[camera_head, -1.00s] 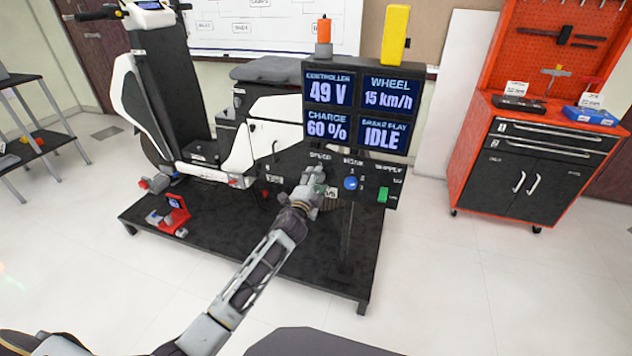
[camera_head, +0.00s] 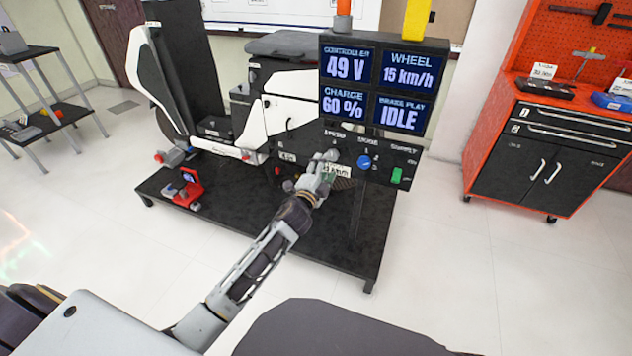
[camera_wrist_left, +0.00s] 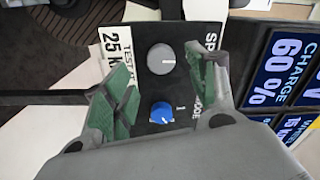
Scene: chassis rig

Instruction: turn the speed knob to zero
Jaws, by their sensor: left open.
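The speed knob is a grey round knob (camera_wrist_left: 160,58) with a pale pointer line, on the black control panel between a "TEST 25 km" label and the "SPEED" lettering. In the head view, the grey knob (camera_head: 331,155) shows just beyond my left gripper (camera_head: 321,168). In the wrist view, the green-padded fingers of my left gripper (camera_wrist_left: 160,88) are spread apart, with the knob in the gap ahead of them. I cannot tell whether either finger touches it. The wheel display (camera_head: 410,72) reads 15 km/h. My right gripper is not in view.
A blue mode knob (camera_head: 364,162) sits right beside the speed knob, and a green supply switch (camera_head: 396,175) is further right. The panel stands on a black platform (camera_head: 340,258) with a scooter. A red tool cabinet (camera_head: 545,150) stands right; the floor between is clear.

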